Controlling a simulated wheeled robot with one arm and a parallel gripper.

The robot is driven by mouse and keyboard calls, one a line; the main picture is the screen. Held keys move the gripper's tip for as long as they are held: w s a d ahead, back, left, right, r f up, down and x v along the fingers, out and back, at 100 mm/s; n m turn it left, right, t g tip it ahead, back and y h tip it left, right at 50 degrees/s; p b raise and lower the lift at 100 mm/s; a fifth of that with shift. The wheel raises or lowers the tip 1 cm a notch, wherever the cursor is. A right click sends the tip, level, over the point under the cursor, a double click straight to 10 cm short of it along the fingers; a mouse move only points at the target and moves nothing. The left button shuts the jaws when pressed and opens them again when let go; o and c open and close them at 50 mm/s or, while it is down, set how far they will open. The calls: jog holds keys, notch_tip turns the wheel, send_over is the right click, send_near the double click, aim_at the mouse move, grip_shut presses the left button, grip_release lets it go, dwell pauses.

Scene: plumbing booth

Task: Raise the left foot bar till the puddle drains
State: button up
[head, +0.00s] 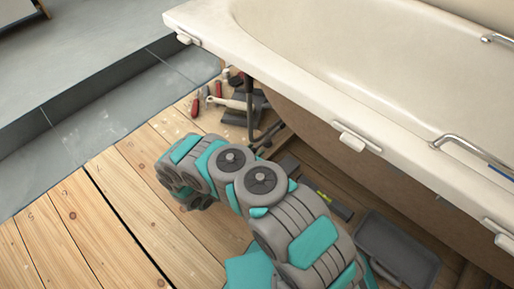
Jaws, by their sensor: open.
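The white bathtub (330,60) fills the upper right, with its left end nearest the tiled step. Under that left end a dark upright leg (249,105) and a dark bar (268,135) show, partly hidden behind my arm. I cannot tell how the bar meets the floor. My arm reaches from the bottom right up to the left and bends over the plank floor. Its jaws are not visible, so I cannot tell how far they are from the bar. I cannot make out a puddle in the visible part of the tub.
Red-handled tools (195,106) and other small tools lie near the tub's left end. A level-like tool (325,198) and a grey tray (395,250) lie beside the tub. The plank floor (80,215) at left is clear. A grey tiled step (100,85) borders it.

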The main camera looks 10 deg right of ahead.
jog(key=v, duration=0.5)
dwell(0.5)
